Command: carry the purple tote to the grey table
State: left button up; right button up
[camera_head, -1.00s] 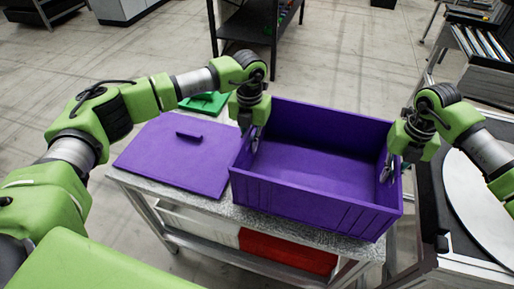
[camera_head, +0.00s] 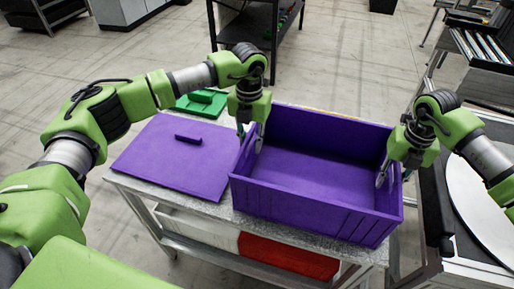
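The purple tote (camera_head: 315,207) stands upright and empty on the speckled grey table (camera_head: 222,210). My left gripper (camera_head: 250,137) is open at the tote's left wall, with one finger inside and one outside. My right gripper (camera_head: 394,177) is open at the right wall, also with a finger on each side. Gaps show between the fingers and the walls. The tote's underside is hidden.
A flat purple lid (camera_head: 175,165) with a handle lies on the table left of the tote. A red bin (camera_head: 288,257) sits below the tabletop. A round white surface (camera_head: 487,205) stands at the right.

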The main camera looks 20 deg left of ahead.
pick_arm(q)
notch_tip(320, 180, up, 9)
jog(key=shift+f, duration=0.2)
jog(key=shift+r, duration=0.15)
pick_arm(e)
jog(key=shift+r, duration=0.25)
notch_tip(320, 180, up, 12)
jog(key=shift+f, duration=0.2)
pick_arm(q)
jog(key=shift+s, duration=0.1)
